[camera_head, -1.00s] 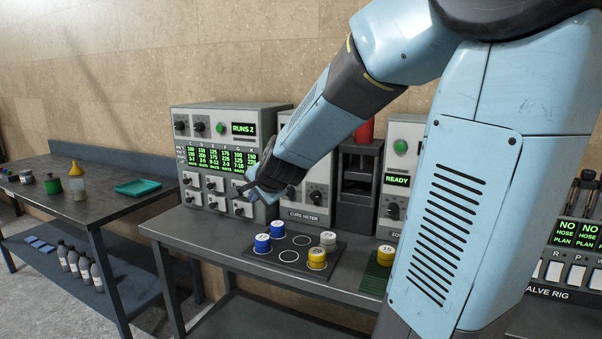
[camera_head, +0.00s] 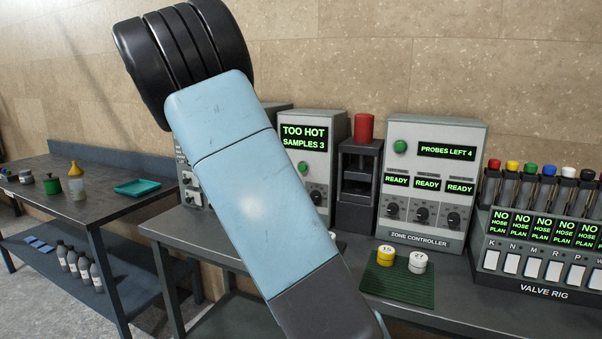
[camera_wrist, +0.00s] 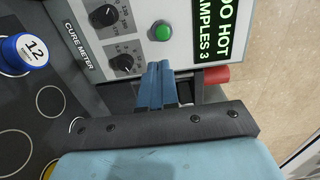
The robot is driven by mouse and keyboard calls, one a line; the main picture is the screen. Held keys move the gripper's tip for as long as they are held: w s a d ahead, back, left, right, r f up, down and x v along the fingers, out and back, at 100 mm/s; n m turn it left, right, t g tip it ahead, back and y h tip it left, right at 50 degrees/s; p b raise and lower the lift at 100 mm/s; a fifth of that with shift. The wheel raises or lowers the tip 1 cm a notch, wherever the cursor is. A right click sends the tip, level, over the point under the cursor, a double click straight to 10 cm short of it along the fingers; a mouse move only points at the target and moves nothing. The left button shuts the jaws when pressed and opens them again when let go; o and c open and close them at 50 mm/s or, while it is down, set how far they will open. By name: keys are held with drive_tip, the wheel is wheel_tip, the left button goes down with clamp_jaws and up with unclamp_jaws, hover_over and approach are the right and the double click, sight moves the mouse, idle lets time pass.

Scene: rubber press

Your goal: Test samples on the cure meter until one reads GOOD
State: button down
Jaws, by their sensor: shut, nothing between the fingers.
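The cure meter (camera_head: 313,150) stands at the back of the bench and its display reads TOO HOT, SAMPLES 3. In the wrist view its panel (camera_wrist: 143,50) shows a green button (camera_wrist: 162,31) and two knobs. My gripper (camera_wrist: 160,68) is shut and empty, its blue fingertips in front of that panel, near the button and lower knob; contact cannot be told. A blue sample marked 12 (camera_wrist: 28,52) sits on the dark tray with ring marks (camera_wrist: 18,117). A yellow sample (camera_head: 386,255) marked 15 and a white one (camera_head: 418,262) marked 27 stand on the green mat (camera_head: 400,288).
The zone controller (camera_head: 437,185) reads READY on three displays and PROBES LEFT 4. A dark press-like unit (camera_head: 358,215) with a red top stands between it and the meter. The valve rig (camera_head: 540,270) is at right. My arm covers the sample tray in the head view.

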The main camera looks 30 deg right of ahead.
sight(302, 168)
drive_tip(key=shift+r, duration=0.1)
idle(0.3)
drive_tip(key=x, duration=1.4)
drive_tip(key=shift+s+d+r, duration=0.1)
drive_tip(key=shift+r, duration=0.05)
drive_tip(key=shift+w+d, duration=0.35)
drive_tip(key=shift+d, duration=0.2)
drive_tip(key=shift+w+d, duration=0.15)
drive_tip(key=shift+r, duration=0.1)
